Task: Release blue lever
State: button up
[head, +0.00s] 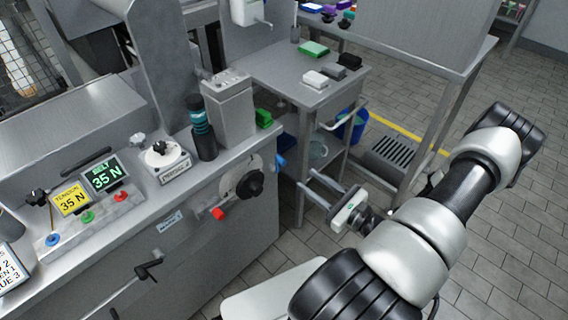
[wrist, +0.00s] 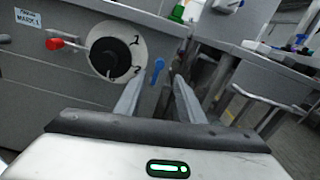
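The blue lever (head: 281,160) sticks out at the right end of the grey machine's front, just right of the round dial. In the wrist view the blue lever (wrist: 157,70) hangs roughly upright, seen between my two fingers. My gripper (head: 308,181) is open, with its two fingers apart and pointing at the machine. It is a little right of and below the lever in the head view, and a gap shows between them. In the wrist view my gripper (wrist: 160,82) has nothing between its fingers; the lever appears beyond the tips.
A dial with a black knob (head: 249,184) and a red-tipped lever (head: 218,213) sit left of the blue lever. A grey side table (head: 290,75) with a lower shelf stands to the right, close to my gripper. The tiled floor at right is mostly open.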

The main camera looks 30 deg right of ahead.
aim_at(284, 163)
jog(key=b+x, duration=0.1)
jog(key=x, duration=1)
jog(key=shift+w, duration=0.25)
grip_shut()
